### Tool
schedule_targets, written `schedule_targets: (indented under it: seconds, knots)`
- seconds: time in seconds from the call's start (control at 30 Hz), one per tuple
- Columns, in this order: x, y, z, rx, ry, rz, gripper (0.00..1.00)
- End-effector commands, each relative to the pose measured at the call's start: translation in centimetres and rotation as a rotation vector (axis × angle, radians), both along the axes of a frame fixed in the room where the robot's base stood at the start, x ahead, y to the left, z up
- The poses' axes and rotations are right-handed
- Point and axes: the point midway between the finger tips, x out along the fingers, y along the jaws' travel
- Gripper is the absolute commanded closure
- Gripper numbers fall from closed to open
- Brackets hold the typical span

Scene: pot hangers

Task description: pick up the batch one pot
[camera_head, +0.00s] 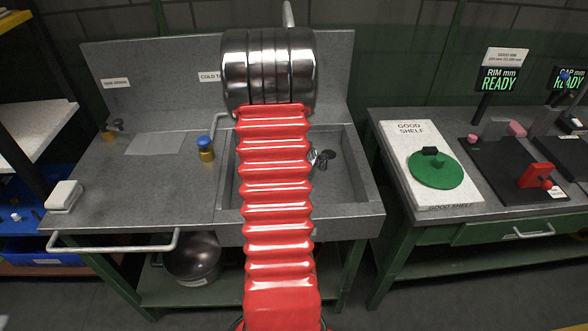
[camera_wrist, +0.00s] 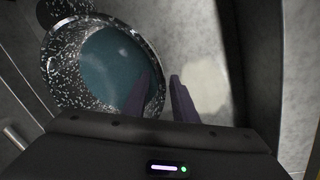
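In the wrist view a round metal pot (camera_wrist: 62,88) has a shiny rim, light specks on its inner wall and a teal area inside. No batch label is readable on it. My gripper (camera_wrist: 160,80) has two dark fingers standing apart. The left finger overlaps the inside of the pot and the right one is outside, with the pot's right wall between them in the picture. I cannot tell whether either finger touches it. In the head view my red arm hides the gripper; only a small metal and dark part (camera_head: 321,158) shows in the sink beside the arm.
The sink basin (camera_head: 345,190) is sunk in a grey counter with a blue-topped brass fitting (camera_head: 206,150) at its left. A metal pot (camera_head: 192,258) stands on the shelf below. At right, a white board (camera_head: 410,185) marked GOOD SHELF holds a green disc (camera_head: 436,172).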

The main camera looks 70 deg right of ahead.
Motion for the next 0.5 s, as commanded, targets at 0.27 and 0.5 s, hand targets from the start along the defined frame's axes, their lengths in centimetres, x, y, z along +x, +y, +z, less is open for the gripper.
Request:
schedule_targets:
  seconds: [0.27,0.5]
  knots:
    - [-0.01,-0.01,0.01,0.000,0.000,0.000,0.95]
    - [-0.01,0.00,0.00,0.000,0.000,0.000,1.00]
